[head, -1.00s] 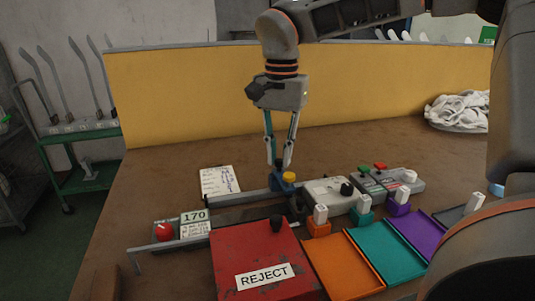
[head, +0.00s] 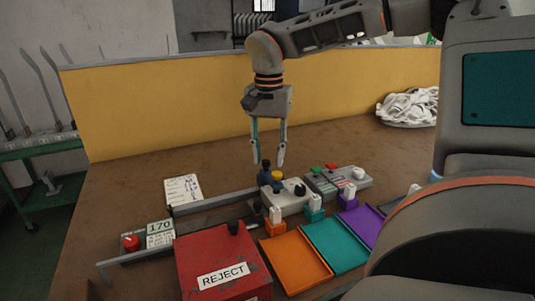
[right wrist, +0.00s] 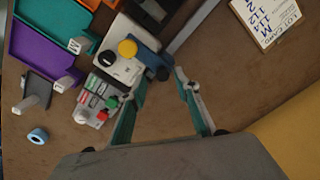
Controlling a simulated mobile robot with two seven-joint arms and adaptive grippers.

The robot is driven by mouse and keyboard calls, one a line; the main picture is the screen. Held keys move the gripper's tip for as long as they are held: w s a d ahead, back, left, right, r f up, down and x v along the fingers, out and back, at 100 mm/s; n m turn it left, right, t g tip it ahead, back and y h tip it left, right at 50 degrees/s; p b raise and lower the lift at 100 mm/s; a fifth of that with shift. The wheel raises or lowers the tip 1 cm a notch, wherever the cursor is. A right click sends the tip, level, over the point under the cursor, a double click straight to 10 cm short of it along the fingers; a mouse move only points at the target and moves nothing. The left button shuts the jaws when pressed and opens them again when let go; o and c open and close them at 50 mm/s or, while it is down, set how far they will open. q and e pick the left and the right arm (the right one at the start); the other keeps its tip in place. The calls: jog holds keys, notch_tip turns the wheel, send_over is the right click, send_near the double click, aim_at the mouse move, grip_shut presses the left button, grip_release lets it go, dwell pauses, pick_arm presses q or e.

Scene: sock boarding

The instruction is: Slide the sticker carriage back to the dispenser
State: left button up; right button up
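The sticker carriage (head: 267,179) is a dark blue block with a black upright knob, on a rail (head: 215,201). It sits right beside the white dispenser (head: 290,203), near a yellow button (head: 277,176); I cannot tell whether they touch. In the right wrist view the carriage (right wrist: 148,58) is against the dispenser's (right wrist: 122,70) edge. My right gripper (head: 268,160) hangs pointing down at the carriage knob. Its fingers (right wrist: 160,82) are spread, with the black knob near the tips and nothing clamped. My left gripper is out of view.
A red REJECT box (head: 210,255) stands in front of the rail. Orange (head: 296,262), teal (head: 335,243) and purple trays lie to the right. A grey box (head: 325,183) with green and red buttons adjoins the dispenser. A lot card (head: 183,189) lies behind the rail.

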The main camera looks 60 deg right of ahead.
jog(key=shift+a, duration=0.15)
notch_tip(320, 180, up, 12)
dwell(0.5)
dwell(0.5)
